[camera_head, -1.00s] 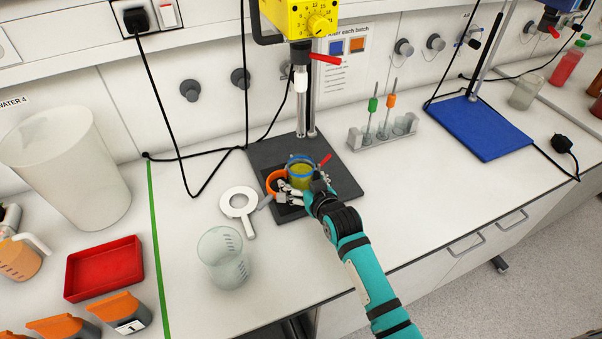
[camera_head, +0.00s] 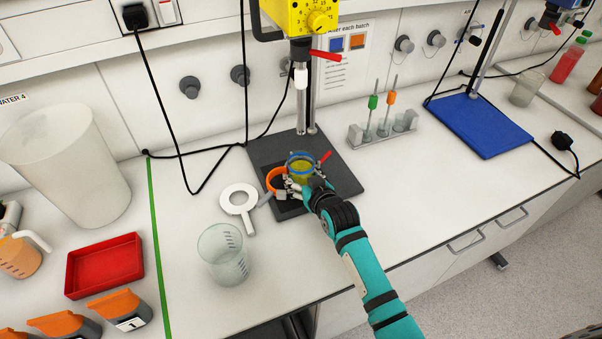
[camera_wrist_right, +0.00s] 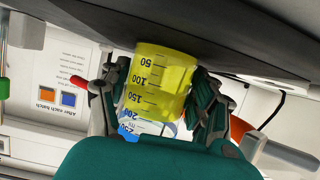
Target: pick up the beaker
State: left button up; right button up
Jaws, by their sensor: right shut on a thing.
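The beaker (camera_head: 300,169) holds yellow liquid and has a blue rim and a graduated scale. It is upright over the black base plate (camera_head: 338,172) of the stand; I cannot tell whether its bottom touches the plate. My right gripper (camera_head: 303,184) is shut on the beaker, with a finger on each side. The right wrist view shows the beaker (camera_wrist_right: 160,85) upside down in the picture, between the fingers. An empty clear beaker (camera_head: 224,258) stands on the bench to the left. My left gripper is not in view.
An orange ring (camera_head: 270,180) sits close left of the held beaker, with a white ring tool (camera_head: 239,199) beyond. The yellow stand head (camera_head: 300,18) and pole are above and behind. A tube rack (camera_head: 382,134) stands right. Bench front right is clear.

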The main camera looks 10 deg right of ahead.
jog(key=shift+r, duration=0.1)
jog(key=shift+s+r, duration=0.1)
jog(key=shift+s, duration=0.05)
jog(key=shift+s+d+r, duration=0.15)
jog(key=shift+s+r, duration=0.4)
jog(key=shift+r, duration=0.05)
jog(key=r+b+v, duration=0.1)
jog(key=b+v, duration=0.1)
jog(key=v, duration=1.2)
jog(key=shift+w+r, duration=0.15)
jog(key=shift+w, duration=0.15)
